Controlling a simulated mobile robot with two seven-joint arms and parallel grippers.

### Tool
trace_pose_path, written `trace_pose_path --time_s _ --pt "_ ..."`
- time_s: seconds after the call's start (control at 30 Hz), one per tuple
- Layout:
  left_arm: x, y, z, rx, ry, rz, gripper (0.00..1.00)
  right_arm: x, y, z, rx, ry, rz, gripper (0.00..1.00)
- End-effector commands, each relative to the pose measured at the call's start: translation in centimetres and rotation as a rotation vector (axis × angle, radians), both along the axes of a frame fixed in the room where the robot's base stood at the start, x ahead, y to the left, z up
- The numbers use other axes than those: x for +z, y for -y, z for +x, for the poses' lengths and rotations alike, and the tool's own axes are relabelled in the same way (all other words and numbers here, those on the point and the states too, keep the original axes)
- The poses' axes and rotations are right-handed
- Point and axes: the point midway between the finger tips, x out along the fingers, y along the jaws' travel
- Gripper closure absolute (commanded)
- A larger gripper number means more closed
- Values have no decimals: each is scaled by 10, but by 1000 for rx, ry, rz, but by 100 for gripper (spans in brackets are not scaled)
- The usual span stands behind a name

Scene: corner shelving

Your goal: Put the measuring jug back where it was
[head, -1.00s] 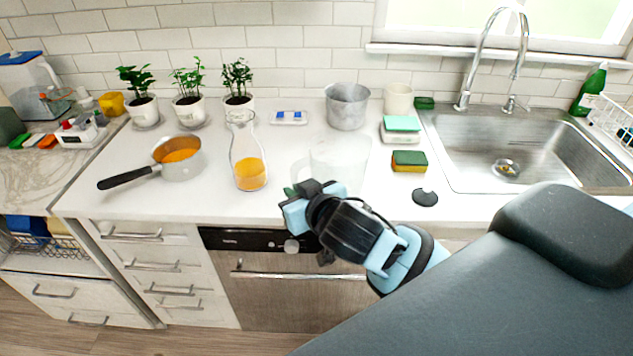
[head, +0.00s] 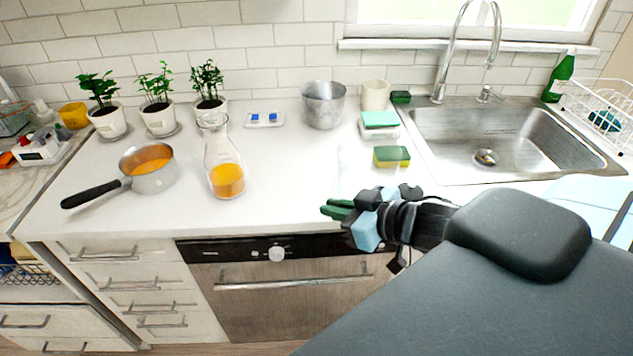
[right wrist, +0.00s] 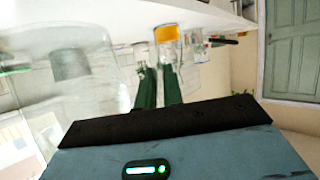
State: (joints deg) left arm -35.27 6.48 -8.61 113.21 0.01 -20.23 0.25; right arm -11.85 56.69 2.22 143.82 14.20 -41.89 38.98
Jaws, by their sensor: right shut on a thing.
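The measuring jug is clear and very faint. In the head view its see-through body (head: 364,160) shows just beyond my right fingers, left of the sponge. In the right wrist view the jug (right wrist: 75,85) fills the left side, large and close. My right gripper (head: 338,210) has green fingers and is at the counter's front edge. The right wrist view shows the same fingers (right wrist: 158,87) close together, beside the jug's wall. They are shut on the jug; the gripped part is hard to make out. I cannot tell whether its base touches the counter. My left gripper is out of view.
A carafe of orange liquid (head: 226,175) and a saucepan (head: 153,178) stand left. A metal pot (head: 323,105), a cream cup (head: 375,94) and a green-yellow sponge (head: 391,157) are behind and right. The sink (head: 500,135) is farther right.

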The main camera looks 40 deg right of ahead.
Motion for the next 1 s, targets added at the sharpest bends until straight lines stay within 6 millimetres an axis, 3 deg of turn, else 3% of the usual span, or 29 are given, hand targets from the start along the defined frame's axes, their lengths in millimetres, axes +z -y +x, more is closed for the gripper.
trace_pose_path --time_s 0.23,0.43,0.7,1.0 --pt "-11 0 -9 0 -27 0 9 -3 0 8 2 -1 -2 100" --pt "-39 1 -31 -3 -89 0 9 -8 0 29 1 -3 -3 100" --pt "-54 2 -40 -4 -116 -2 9 -7 1 56 -1 2 -2 100" --pt "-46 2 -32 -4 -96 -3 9 -6 2 95 -4 7 2 100"
